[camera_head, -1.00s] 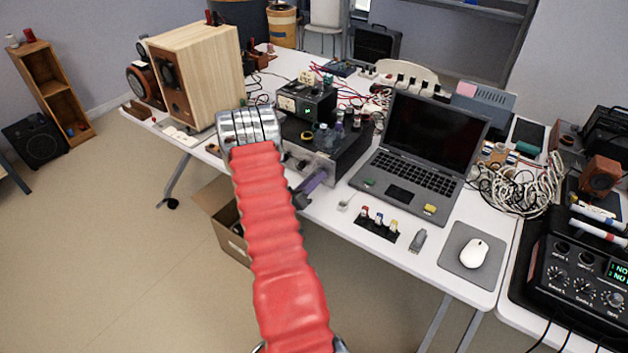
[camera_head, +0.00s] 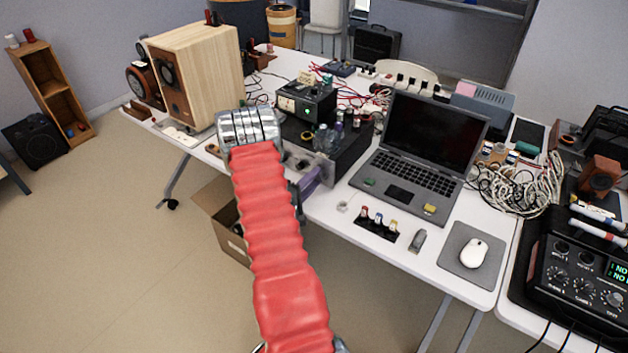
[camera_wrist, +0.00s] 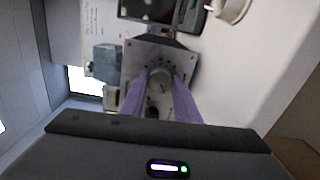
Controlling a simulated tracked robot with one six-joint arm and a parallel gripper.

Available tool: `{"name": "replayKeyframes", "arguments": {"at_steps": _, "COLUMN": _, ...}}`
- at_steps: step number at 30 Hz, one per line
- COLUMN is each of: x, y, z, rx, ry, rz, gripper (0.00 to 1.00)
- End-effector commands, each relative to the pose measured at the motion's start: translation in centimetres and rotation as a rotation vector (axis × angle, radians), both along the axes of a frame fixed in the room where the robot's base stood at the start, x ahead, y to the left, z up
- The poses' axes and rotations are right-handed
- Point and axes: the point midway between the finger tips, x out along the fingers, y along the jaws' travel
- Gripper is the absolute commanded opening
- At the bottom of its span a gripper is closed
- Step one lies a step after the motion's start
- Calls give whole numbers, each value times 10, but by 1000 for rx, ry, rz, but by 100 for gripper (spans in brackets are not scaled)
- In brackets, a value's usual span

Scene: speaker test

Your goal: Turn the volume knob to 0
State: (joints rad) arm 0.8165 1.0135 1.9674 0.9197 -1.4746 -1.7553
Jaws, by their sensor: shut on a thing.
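The amplifier (camera_head: 345,150) is a dark box with a grey metal front, at the table's front edge left of the laptop. Its grey front panel (camera_wrist: 143,54) faces me in the wrist view. My gripper (camera_wrist: 160,78) has two purple fingers reaching that panel, one on each side of the round knob (camera_wrist: 158,72). The fingers are shut on the knob. In the head view, the purple fingers (camera_head: 312,178) show beside my red arm, against the amplifier's front. The knob is hidden there, and its pointer and scale cannot be read in either view.
A wooden speaker (camera_head: 195,75) is at left, and an open laptop (camera_head: 425,145) at right. A cardboard box (camera_head: 228,225) lies below. The floor at front left is clear.

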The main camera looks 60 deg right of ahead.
Motion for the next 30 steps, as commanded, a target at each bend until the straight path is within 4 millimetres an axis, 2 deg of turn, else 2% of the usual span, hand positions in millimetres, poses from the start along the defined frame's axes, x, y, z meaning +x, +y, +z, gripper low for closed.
{"name": "replayKeyframes", "arguments": {"at_steps": 10, "x": 4, "y": 0, "z": -2, "rx": 34, "ry": 184, "rz": 10, "gripper": 6}}
{"name": "replayKeyframes", "arguments": {"at_steps": 26, "x": 4, "y": 1, "z": -3, "rx": 42, "ry": 219, "rz": 11, "gripper": 6}}
{"name": "replayKeyframes", "arguments": {"at_steps": 27, "x": 4, "y": 1, "z": -3, "rx": 42, "ry": 219, "rz": 11, "gripper": 30}}
{"name": "replayKeyframes", "arguments": {"at_steps": 30, "x": 3, "y": 1, "z": -3, "rx": 42, "ry": 219, "rz": 9, "gripper": 37}}
